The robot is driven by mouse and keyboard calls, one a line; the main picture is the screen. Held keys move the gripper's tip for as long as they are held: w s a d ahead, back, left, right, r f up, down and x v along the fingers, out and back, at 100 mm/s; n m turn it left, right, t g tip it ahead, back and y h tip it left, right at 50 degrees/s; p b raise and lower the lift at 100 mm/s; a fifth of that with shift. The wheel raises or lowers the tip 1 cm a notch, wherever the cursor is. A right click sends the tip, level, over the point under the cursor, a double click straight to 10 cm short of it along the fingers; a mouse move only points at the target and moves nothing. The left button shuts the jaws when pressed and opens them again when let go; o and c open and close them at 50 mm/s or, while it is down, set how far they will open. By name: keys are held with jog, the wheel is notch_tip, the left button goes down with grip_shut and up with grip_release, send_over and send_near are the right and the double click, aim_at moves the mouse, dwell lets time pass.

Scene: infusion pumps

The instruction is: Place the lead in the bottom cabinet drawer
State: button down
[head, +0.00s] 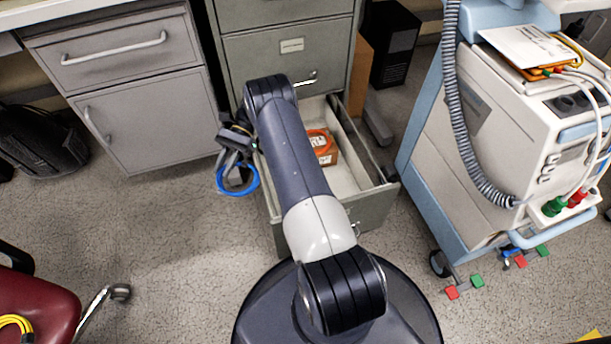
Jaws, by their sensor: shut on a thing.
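My gripper (232,158) is shut on a coiled blue lead (251,184), which hangs below the fingers in a loop. Both appear just left of the open bottom cabinet drawer (344,178), by its left wall; their height above the floor is hard to judge. The drawer is pulled out from the grey filing cabinet (235,55).
A grey cabinet (150,115) stands at the left. A white and blue medical cart (450,150) with hanging cables stands right of the drawer. A red chair (35,300) holding a yellow lead (15,322) is at lower left. The floor (160,230) left of the drawer is clear.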

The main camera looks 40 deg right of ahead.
jog(key=s+d+f+n+g+h, duration=0.5)
jog(key=s+d+f+n, duration=0.1)
jog(key=s+d+f, duration=0.25)
jog(key=s+d+f+n+g+h+b, duration=0.1)
jog(key=s+d+f+n+h, duration=0.1)
jog(key=s+d+n+h, duration=0.35)
jog(key=s+d+f+n+g+h+b, duration=0.1)
jog(key=s+d+f+n+h, duration=0.15)
jog(key=d, duration=0.65)
jog(key=n+t+h+b, duration=0.3)
jog(key=n+t+h, duration=0.95)
jog(key=n, duration=0.35)
send_over(342, 188)
notch_tip(342, 188, down, 3)
jog(key=shift+t, duration=0.45)
notch_tip(342, 188, down, 18)
jog(key=b, duration=0.7)
jog(key=shift+s, duration=0.1)
jog(key=c, duration=1.3)
grip_release()
jog(key=shift+r, duration=0.15)
jog(key=shift+o, duration=0.2)
